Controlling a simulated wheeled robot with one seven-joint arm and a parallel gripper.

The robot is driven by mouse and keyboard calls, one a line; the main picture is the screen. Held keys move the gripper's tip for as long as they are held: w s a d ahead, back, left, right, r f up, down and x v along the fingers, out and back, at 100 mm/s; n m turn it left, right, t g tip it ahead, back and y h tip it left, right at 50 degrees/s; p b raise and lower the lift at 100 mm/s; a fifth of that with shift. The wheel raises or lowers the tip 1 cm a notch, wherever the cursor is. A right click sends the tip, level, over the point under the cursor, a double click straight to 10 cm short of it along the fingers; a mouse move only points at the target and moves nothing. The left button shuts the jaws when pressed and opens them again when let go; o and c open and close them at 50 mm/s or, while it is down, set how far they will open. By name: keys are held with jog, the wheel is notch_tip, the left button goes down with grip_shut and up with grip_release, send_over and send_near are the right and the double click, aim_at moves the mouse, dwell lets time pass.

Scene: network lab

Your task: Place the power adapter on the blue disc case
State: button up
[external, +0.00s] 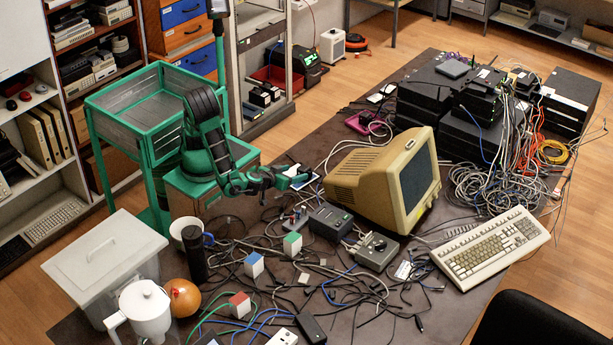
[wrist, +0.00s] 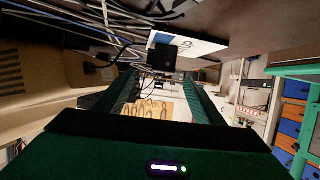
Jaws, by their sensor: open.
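The blue disc case (wrist: 190,42), with a white and blue face, lies on the table and appears upside down in the wrist view. In the external view its pale, blue-edged surface (external: 308,184) shows just beyond my gripper. A small black block that looks like the power adapter (wrist: 163,57) appears to rest on the case, at its near edge. My gripper (external: 292,177) is open, low over the table left of the beige monitor. In the wrist view its two green fingers (wrist: 162,98) are spread either side below the block, and no grip on it shows. The contact between block and case is unclear.
The beige monitor (external: 388,181) stands close to the right of my gripper. A dark box (external: 330,222), a grey control box (external: 376,251), colored cubes and many loose cables crowd the table in front. A green-framed cart (external: 150,110) stands at left.

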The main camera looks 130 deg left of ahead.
jog(key=s+d+m+h, duration=0.1)
jog(key=d, duration=0.1)
jog(key=s+d+f+m+h, duration=0.1)
jog(key=d+h, duration=0.1)
jog(key=s+d+m+g+h, duration=0.1)
jog(key=d, duration=0.1)
jog(key=shift+s+d+f+m+h, duration=0.25)
jog(key=shift+f+m+h, duration=0.05)
jog(key=shift+h, duration=0.1)
jog(key=s+d+r+m+h, duration=0.4)
jog(key=s+d+r+m, duration=0.3)
jog(key=d+m, duration=0.3)
jog(key=s+d+r+m+t+h, duration=0.1)
jog(key=s+d+r+m+h, duration=0.3)
jog(key=s+d+r+m, duration=0.4)
jog(key=d+m, duration=0.2)
jog(key=shift+s+r+m+h, duration=0.15)
jog(key=shift+s+m+h, duration=0.15)
jog(key=shift+s+m, duration=0.1)
